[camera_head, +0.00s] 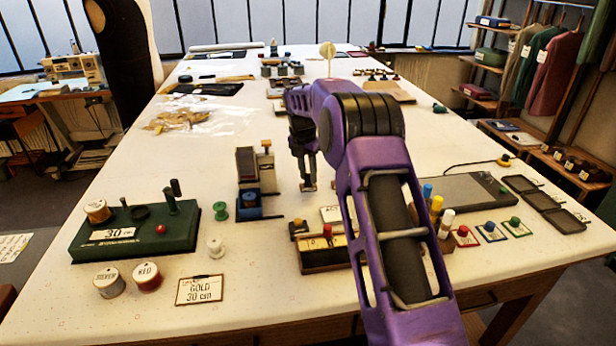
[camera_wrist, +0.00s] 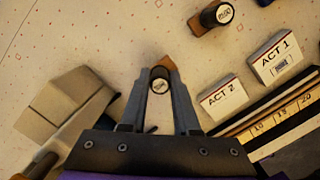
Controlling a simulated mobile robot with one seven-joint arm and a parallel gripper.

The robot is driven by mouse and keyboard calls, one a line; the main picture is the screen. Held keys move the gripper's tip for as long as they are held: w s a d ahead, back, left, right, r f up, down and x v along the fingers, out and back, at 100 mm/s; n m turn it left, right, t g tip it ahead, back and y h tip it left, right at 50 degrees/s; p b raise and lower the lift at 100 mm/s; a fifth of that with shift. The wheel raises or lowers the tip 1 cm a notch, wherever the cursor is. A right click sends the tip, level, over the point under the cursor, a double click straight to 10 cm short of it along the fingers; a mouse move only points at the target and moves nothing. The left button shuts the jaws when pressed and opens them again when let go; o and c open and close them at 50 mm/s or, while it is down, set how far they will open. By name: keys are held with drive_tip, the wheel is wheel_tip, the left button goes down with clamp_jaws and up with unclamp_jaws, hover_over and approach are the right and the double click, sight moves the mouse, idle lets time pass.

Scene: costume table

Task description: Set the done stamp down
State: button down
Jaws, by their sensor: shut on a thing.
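My gripper (camera_head: 308,186) is in the middle of the table, pointing down. In the wrist view its two fingers (camera_wrist: 160,95) are shut on a small stamp (camera_wrist: 160,84) with a dark round handle, a pale round label and a brown wooden base. The label is too small to read, so I cannot tell for sure that it is the done stamp. I cannot tell whether its base touches the table.
ACT 1 (camera_wrist: 282,58) and ACT 2 (camera_wrist: 222,98) blocks lie right of the held stamp, near a numbered rack (camera_wrist: 270,128). A blue-based device (camera_head: 249,203) stands left of my gripper. Bare table (camera_wrist: 80,40) shows beyond the stamp.

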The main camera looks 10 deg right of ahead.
sight(304, 188)
drive_tip(key=shift+f, duration=0.55)
drive_tip(key=shift+f, duration=0.15)
drive_tip(key=c, duration=0.6)
unclamp_jaws()
drive_tip(key=shift+c, duration=0.2)
wheel_tip(304, 188, up, 12)
drive_tip(key=s+a, duration=0.1)
drive_tip(key=shift+s+a, duration=0.15)
drive_tip(key=shift+a+r, duration=0.1)
drive_tip(key=shift+r, duration=0.1)
